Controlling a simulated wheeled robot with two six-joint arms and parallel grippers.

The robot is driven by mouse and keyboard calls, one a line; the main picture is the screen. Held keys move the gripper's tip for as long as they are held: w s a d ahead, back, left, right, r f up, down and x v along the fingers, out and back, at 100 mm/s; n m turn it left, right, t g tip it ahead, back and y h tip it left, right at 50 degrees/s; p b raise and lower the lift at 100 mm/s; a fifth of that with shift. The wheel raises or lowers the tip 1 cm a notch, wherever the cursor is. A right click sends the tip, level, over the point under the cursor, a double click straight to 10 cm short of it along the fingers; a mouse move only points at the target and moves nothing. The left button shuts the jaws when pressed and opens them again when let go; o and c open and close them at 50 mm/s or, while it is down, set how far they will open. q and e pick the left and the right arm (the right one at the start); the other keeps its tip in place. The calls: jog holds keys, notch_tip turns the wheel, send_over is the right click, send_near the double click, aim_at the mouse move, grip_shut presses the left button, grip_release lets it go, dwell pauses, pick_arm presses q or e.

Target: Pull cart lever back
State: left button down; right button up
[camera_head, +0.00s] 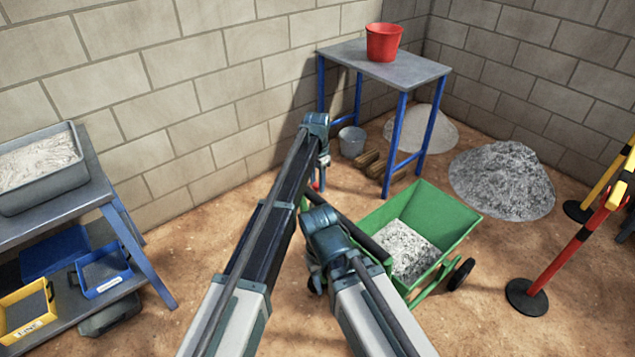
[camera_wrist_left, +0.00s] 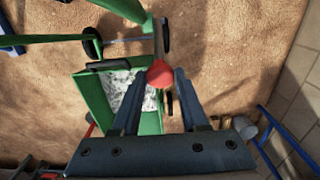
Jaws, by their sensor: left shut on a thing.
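The cart lever ends in a red knob (camera_wrist_left: 160,73), seen in the left wrist view on a thin dark shaft. My left gripper (camera_wrist_left: 161,82) has a finger on each side of the knob and is shut on it. My right arm covers part of the cart's near left side.
A blue-legged table (camera_head: 415,68) with a red bucket (camera_head: 383,42) stands behind the cart. A metal bucket (camera_head: 351,142) and a gravel heap (camera_head: 503,180) lie beyond. A red barrier post (camera_head: 560,253) is at the right. A workbench (camera_head: 92,192) is at the left.

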pick_arm(q)
jog(key=shift+t+h, duration=0.4)
jog(key=shift+h, duration=0.2)
jog(key=s+a, duration=0.2)
jog(key=a, duration=0.1)
jog(key=shift+s+a+r+p, duration=0.15)
jog(key=shift+s+r+p, duration=0.15)
jog(key=shift+r, duration=0.1)
jog(key=shift+c, duration=2.1)
grip_release()
jog(key=shift+w, duration=0.1)
jog(key=shift+r, duration=0.1)
notch_tip(320, 180, up, 14)
jog(key=s+a+p, duration=0.1)
jog(key=p, duration=1.2)
jog(key=shift+a+f+p, duration=0.2)
jog(key=shift+p, duration=0.2)
